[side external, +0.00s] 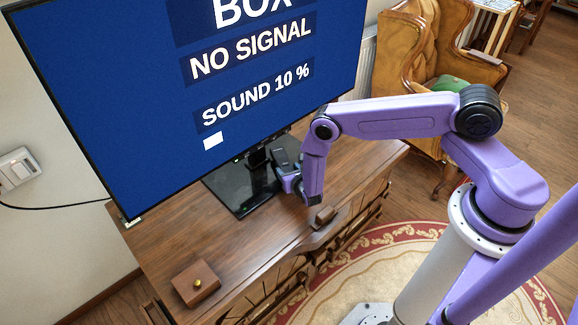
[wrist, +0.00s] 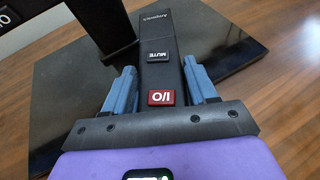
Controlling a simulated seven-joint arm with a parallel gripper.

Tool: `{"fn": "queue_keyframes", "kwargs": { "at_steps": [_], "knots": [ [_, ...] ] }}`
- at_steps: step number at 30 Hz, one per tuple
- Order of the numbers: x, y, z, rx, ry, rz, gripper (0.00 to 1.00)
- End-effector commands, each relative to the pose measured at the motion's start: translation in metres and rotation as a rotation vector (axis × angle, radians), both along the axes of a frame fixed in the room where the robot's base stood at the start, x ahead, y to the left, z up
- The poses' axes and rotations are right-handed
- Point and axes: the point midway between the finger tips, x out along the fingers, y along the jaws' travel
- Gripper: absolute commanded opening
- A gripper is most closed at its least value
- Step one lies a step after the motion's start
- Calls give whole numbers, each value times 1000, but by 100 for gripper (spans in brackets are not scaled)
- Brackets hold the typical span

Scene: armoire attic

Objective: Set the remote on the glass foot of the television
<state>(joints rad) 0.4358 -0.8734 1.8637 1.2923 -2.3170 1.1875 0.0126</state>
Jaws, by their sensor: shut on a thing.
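The remote (wrist: 157,74) is a long dark bar with a grey MUTE button and a red I/O button. My gripper (wrist: 158,80) is shut on its sides, one blue finger on each side. In the wrist view the remote is over the black glass foot (wrist: 70,105), beside the television's neck (wrist: 106,28); I cannot tell whether it touches the glass. In the side view my gripper (side external: 289,181) is low at the right part of the glass foot (side external: 226,192), under the television (side external: 130,100). The remote is partly hidden there.
The wooden cabinet top (side external: 165,240) bears the foot. A small wooden box with a yellow knob (side external: 195,283) stands at its front left, and a small brown block (side external: 322,215) lies near its front edge. The screen overhangs the foot. An armchair (side external: 400,45) stands behind.

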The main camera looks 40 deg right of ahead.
Motion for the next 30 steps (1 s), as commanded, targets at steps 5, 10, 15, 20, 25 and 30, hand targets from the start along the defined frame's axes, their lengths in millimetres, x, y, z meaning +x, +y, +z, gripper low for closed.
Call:
{"fn": "queue_keyframes", "kwargs": {
  "at_steps": [5,10,15,20,25,30],
  "knots": [
    [0,0,-6,0,-2,1,18],
    [0,0,-7,0,-2,1,18],
    [0,0,-7,0,-2,0,18],
    [0,0,-9,0,-2,0,18],
    [0,0,-12,-1,-2,0,18],
    [0,0,-14,-1,-2,0,18]
  ]
}}
